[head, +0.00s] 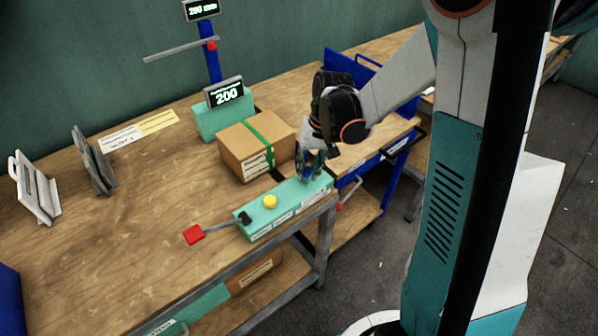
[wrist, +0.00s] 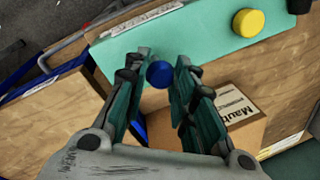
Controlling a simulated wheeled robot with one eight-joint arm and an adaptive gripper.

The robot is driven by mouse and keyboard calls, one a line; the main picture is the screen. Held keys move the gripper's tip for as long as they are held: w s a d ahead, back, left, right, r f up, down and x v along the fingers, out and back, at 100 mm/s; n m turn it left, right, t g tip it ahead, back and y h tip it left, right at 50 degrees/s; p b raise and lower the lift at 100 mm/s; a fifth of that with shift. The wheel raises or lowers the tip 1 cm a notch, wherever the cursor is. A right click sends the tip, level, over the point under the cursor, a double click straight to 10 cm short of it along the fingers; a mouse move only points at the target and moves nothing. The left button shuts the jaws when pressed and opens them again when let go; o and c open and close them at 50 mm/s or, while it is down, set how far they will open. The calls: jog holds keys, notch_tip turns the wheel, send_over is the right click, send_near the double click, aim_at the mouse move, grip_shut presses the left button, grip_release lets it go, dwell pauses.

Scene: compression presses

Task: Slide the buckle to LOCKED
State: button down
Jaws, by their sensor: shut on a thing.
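My gripper (head: 311,170) reaches down over the right end of a teal control box (head: 284,211) at the table's front edge. In the wrist view, a round blue knob (wrist: 159,74) sits between the two fingers of my gripper (wrist: 165,62), which are shut on it. This knob seems to be the buckle. Its base is hidden by the fingers in the head view. White labels on the box's front face are too small to read, so I cannot tell which position is LOCKED.
A yellow button (head: 270,201) and a red-handled lever (head: 194,235) are left of my gripper on the control box. A cardboard box (head: 238,155) with a green strap stands behind. A teal display (head: 229,94) reads 200. A blue cart (head: 391,182) stands right.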

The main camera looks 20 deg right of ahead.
jog(key=shift+w+d, duration=0.25)
jog(key=shift+d, duration=0.65)
jog(key=shift+a, duration=0.1)
jog(key=c, duration=1.3)
grip_release()
jog(key=shift+d, duration=0.2)
notch_tip(320, 180, up, 12)
jog(key=d, duration=0.2)
jog(key=shift+s, duration=0.3)
